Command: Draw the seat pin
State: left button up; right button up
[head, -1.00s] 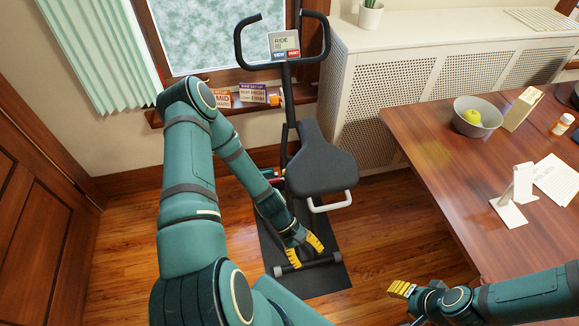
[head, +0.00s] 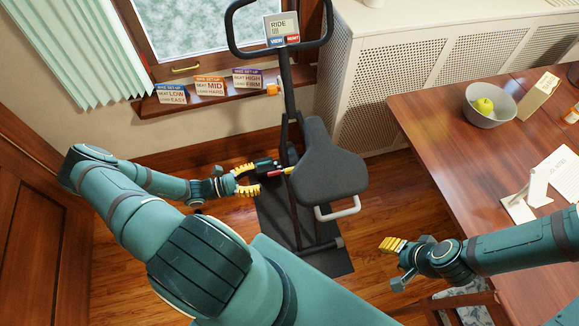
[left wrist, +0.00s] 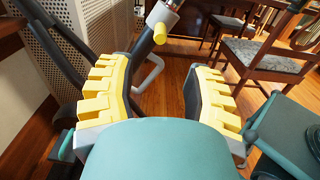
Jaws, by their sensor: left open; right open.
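The exercise bike's black seat (head: 328,165) is in the middle of the head view, with a pale handle at its rear. A small yellow seat pin (head: 289,170) shows at the seat's left side. In the left wrist view the yellow pin (left wrist: 160,34) sticks out of the seat post (left wrist: 160,15), ahead of the fingers. My left gripper (head: 252,180) is open and empty, left of the bike and pointing at it. Its two yellow fingers (left wrist: 163,95) are spread, apart from the pin. My right gripper (head: 391,244) is open and empty, right of the bike.
Setup cards for low, mid and high (head: 208,86) stand on the window sill with an orange item. A wooden table (head: 430,120) with a bowl (head: 489,118) is at right. A red-and-black part (head: 268,168) sits beside the bike frame, near my left fingers.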

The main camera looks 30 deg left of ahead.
aim_at(290, 169)
pick_arm(q)
jog(key=x, duration=1.1)
jog(key=shift+w+d, duration=0.25)
jog(key=shift+d, duration=0.05)
jog(key=shift+c, duration=0.4)
grip_shut()
